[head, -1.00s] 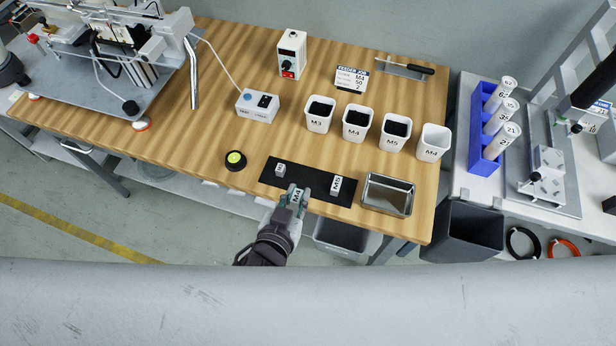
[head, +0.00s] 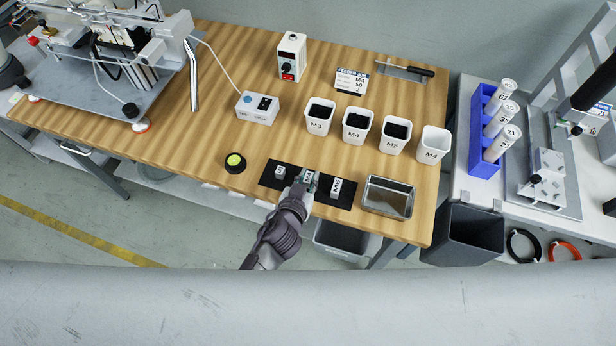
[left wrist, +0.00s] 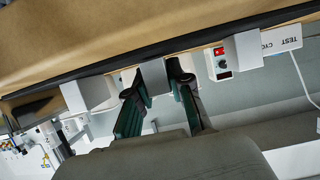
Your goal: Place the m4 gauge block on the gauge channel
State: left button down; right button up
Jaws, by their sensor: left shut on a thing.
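My left gripper (head: 308,181) is shut on the M4 gauge block (head: 308,177), between the M3 and M5 blocks over the black strip (head: 347,203). In the left wrist view the grey M4 block (left wrist: 153,77) sits between the fingertips, near the strip; I cannot tell whether it touches it. The small M3 block (head: 280,171) stands on the strip to the left and the M5 block (head: 336,187) to the right. No part is labelled as the gauge channel, so I cannot tell which it is. My right gripper is not in view.
A metal tray (head: 388,210) lies right of the strip, and a black and yellow button (head: 235,163) left of it. White bins (head: 319,129) stand behind. The test box (head: 257,119) and the gantry machine (head: 85,80) are farther left. Bare wood lies between strip and bins.

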pick_arm(q)
jog(key=shift+f, duration=0.1)
jog(key=c, duration=1.5)
grip_release()
jog(key=shift+f, duration=0.1)
jog(key=o, duration=0.4)
jog(key=shift+o, duration=0.2)
jog(key=b+v, duration=0.1)
jog(key=v, duration=1.3)
jog(key=shift+w+a, duration=0.15)
